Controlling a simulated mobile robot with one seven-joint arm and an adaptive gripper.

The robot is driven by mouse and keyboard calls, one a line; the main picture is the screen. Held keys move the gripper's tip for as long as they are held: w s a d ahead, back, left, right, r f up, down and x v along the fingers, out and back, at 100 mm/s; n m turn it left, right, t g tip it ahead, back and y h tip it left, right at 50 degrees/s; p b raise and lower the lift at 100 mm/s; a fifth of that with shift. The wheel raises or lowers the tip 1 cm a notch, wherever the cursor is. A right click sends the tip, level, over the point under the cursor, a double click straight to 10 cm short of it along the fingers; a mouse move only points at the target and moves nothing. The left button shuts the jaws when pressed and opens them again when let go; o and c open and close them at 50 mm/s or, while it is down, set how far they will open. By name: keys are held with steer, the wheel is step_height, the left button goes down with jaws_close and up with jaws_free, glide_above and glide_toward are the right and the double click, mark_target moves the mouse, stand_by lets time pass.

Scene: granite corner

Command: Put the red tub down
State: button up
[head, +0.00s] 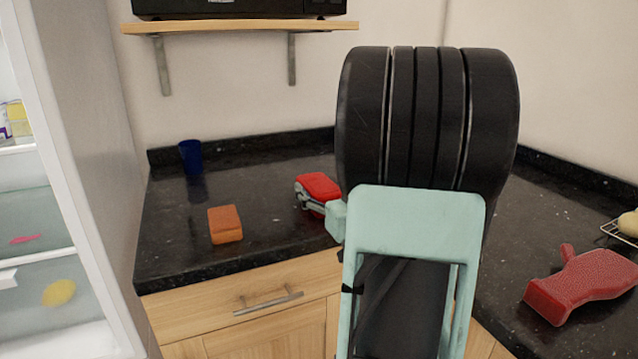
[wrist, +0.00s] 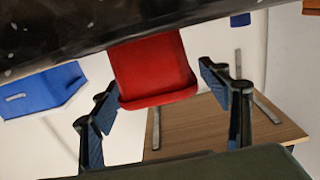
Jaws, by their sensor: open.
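The red tub (head: 320,186) is at the granite counter, left of my arm in the head view. In the wrist view the red tub (wrist: 150,68) shows between my two fingers, against the dark counter at the top of the picture. My gripper (head: 309,197) is close by the tub, partly hidden behind my arm. In the wrist view my gripper (wrist: 155,85) is open, with a finger on either side of the tub and gaps visible. The tub's contact with the counter is not clearly seen.
On the black counter (head: 175,250) stand an orange block (head: 225,223) and a blue cup (head: 191,156). A red oven mitt (head: 585,285) and a wire rack (head: 622,232) lie at right. An open fridge (head: 60,230) is at left; a wooden shelf (head: 240,27) hangs above.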

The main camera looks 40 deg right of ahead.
steer(key=v, duration=0.9)
steer(key=shift+s+a, duration=0.15)
steer(key=shift+s, duration=0.2)
steer(key=shift+r, duration=0.1)
